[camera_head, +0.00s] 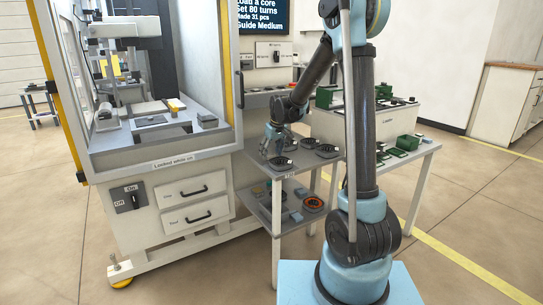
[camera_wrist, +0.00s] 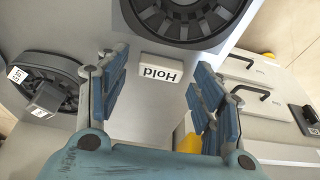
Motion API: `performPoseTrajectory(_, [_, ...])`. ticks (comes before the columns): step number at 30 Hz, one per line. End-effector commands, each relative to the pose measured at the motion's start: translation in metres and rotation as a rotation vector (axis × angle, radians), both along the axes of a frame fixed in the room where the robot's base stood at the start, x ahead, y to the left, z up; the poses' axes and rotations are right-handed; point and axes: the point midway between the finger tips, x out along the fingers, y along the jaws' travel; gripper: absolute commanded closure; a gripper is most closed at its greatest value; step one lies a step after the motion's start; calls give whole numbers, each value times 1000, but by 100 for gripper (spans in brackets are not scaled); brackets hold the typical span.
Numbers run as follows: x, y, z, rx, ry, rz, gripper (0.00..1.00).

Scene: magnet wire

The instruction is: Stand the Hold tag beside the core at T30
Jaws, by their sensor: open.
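The Hold tag (camera_wrist: 160,70) is a small white block with black lettering, upside down in the wrist view. It rests on the grey tabletop (camera_wrist: 128,125) beside a large black ring-shaped core (camera_wrist: 185,38). My gripper (camera_wrist: 158,63) is open, its blue-padded fingers on either side of the tag in the picture, with nothing held. Whether they are at tag height I cannot tell. Another black core (camera_wrist: 35,68), with a small white label and a dark block on it, lies at left. In the head view my gripper (camera_head: 277,146) is low over the table. I cannot read which core is T30.
More black cores (camera_head: 327,151) lie on the small table (camera_head: 291,183), with orange rings (camera_head: 313,203) on its lower shelf. The glazed machine (camera_head: 165,165) with drawers stands close at left. Green trays (camera_head: 407,142) sit on a bench at right.

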Motion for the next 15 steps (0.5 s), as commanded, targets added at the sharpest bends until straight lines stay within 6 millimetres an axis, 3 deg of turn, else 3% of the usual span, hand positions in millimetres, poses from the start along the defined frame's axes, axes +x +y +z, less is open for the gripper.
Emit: performPoseTrajectory(15, [-19,-14,75,0,0,-2,39])
